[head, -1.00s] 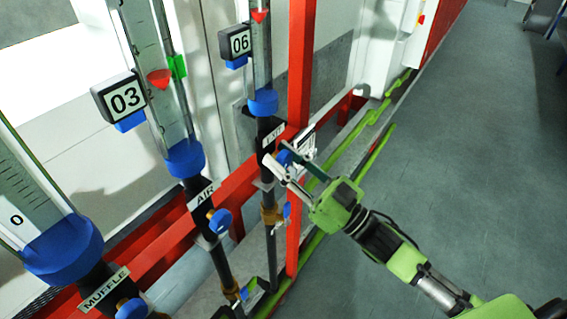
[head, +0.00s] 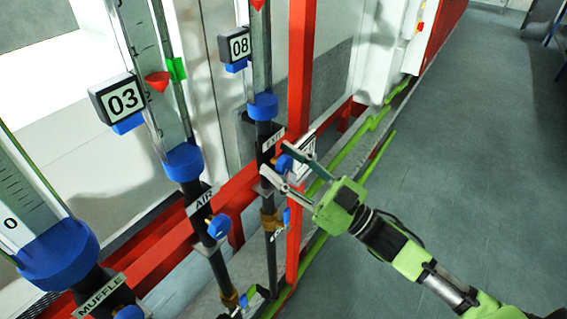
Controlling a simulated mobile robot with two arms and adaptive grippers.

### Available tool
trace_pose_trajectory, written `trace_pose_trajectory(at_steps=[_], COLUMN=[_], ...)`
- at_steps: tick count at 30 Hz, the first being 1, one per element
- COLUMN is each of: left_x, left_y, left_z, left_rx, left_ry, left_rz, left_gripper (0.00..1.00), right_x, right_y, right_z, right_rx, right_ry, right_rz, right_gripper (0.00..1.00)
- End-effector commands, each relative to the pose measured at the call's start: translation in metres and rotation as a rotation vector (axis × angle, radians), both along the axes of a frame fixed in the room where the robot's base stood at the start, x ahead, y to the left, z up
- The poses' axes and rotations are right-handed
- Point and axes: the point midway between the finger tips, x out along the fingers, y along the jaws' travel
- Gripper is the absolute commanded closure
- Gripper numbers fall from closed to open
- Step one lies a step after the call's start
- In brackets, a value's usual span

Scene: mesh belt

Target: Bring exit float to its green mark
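The exit flow tube stands at the centre, with a blue collar (head: 263,106) and a display (head: 239,45) reading 08. Its red float (head: 258,4) is cut by the top edge. No green mark shows on the visible part of this tube. Below the collar is the exit label (head: 272,143), with a blue knob (head: 284,163) beside it. My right gripper (head: 274,159) reaches in from the right, with its fingers on either side of this knob. The fingers look spread, with a gap at the lower finger. My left gripper is not in view.
The air tube's display (head: 123,98) reads 03; its red float (head: 158,82) is beside a green mark (head: 176,69). The muffle tube's collar (head: 58,253) is at lower left. A red post (head: 300,70) stands right of the exit tube. Open floor (head: 470,130) lies right.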

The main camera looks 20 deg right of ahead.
Motion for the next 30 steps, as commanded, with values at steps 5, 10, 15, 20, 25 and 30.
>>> trace_pose_trajectory(at_steps=[5,10,15,20,25,30], left_x=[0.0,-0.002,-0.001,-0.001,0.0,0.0], left_y=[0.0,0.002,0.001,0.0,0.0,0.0], left_z=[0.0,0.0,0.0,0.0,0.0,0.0], left_rx=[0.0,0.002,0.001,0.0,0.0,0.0], left_ry=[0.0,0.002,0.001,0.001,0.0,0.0], left_rz=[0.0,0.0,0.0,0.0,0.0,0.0], left_gripper=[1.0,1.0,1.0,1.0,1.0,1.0], right_x=[0.0,-0.001,-0.01,-0.03,-0.053,-0.071], right_y=[0.0,0.0,-0.009,-0.027,-0.048,-0.065], right_z=[0.0,-0.001,-0.008,-0.02,-0.032,-0.041], right_rx=[0.001,0.001,-0.001,0.0,-0.002,0.0], right_ry=[0.001,0.002,0.006,0.009,0.008,0.006], right_rz=[0.0,0.001,-0.001,0.0,-0.001,0.0], right_gripper=[0.55,0.55,0.55,0.55,0.55,0.55])
